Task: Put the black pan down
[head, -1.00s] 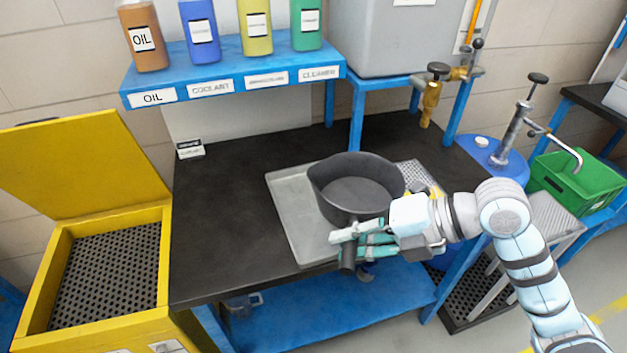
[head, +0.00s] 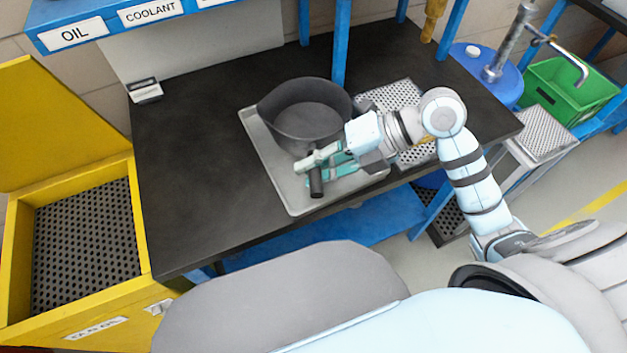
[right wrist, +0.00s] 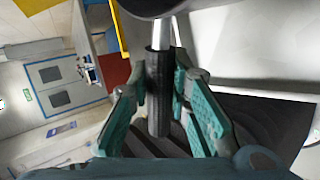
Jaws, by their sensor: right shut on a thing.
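The black pan (head: 308,112) is a deep dark pan with a pouring lip. In the head view it is over the grey tray (head: 270,165) on the black bench top; I cannot tell whether its base touches the tray. My right gripper (head: 318,165) is shut on the pan's black handle (head: 316,183), which points toward me. In the right wrist view the handle (right wrist: 158,90) stands between the teal fingers of the right gripper (right wrist: 170,100), and the pan's dark underside (right wrist: 165,6) shows at the top edge. My left gripper is not in view.
A perforated metal plate (head: 395,97) lies right of the tray. A yellow bin (head: 85,245) with an open lid stands at the left. A blue drum (head: 490,80) and a green crate (head: 568,92) stand at the right.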

